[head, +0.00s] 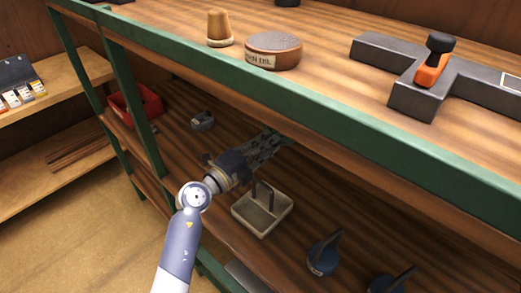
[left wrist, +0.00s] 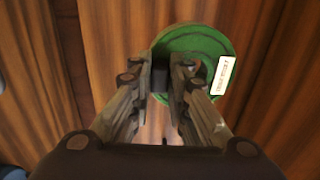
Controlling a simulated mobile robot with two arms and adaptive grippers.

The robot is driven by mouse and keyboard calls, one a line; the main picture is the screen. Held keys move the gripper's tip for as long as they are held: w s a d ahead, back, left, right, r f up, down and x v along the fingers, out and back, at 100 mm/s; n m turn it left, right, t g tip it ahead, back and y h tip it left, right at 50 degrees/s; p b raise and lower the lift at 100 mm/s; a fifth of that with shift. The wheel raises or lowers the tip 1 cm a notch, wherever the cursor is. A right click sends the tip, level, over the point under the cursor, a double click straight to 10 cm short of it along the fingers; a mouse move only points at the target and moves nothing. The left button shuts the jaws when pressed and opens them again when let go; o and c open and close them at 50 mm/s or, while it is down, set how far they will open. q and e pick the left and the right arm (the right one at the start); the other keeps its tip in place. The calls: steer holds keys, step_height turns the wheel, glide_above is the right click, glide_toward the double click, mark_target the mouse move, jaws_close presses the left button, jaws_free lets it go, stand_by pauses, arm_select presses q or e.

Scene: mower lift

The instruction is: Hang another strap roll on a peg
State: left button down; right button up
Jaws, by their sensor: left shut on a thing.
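My left arm reaches under the green-edged bench top toward the lower shelf. In the left wrist view my left gripper (left wrist: 163,80) is shut on the green strap roll (left wrist: 215,42), with the fingertips at its near left side. The roll is round and has a white label with dark print on its right side. In the head view my left gripper (head: 272,143) is in shade under the bench edge, and the roll is mostly hidden there. No peg can be made out. My right gripper is in neither view.
An open tray with an upright handle (head: 262,212) stands on the lower shelf (head: 225,145), close below the gripper. Dark blue objects (head: 324,257) lie to its right. A red bin (head: 150,104) is at the left. The bench's green front rail (head: 330,132) runs just above my gripper.

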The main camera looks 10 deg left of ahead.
arm_select(q)
steer(key=shift+b+x, duration=1.05)
steer(key=shift+x, duration=0.8)
steer(key=shift+w+d+f+b, duration=0.3)
steer(key=shift+w+d+b, duration=0.35)
steer(key=shift+w, duration=0.25)
steer(key=shift+w+d+f+b, duration=0.25)
steer(key=shift+w+d+b, duration=0.25)
steer(key=shift+w+b, duration=0.3)
steer(key=shift+w, duration=0.1)
steer(key=c, duration=1.4)
jaws_free()
steer(key=shift+c, duration=0.2)
steer(key=p+v, duration=0.2)
steer(key=v, duration=1.7)
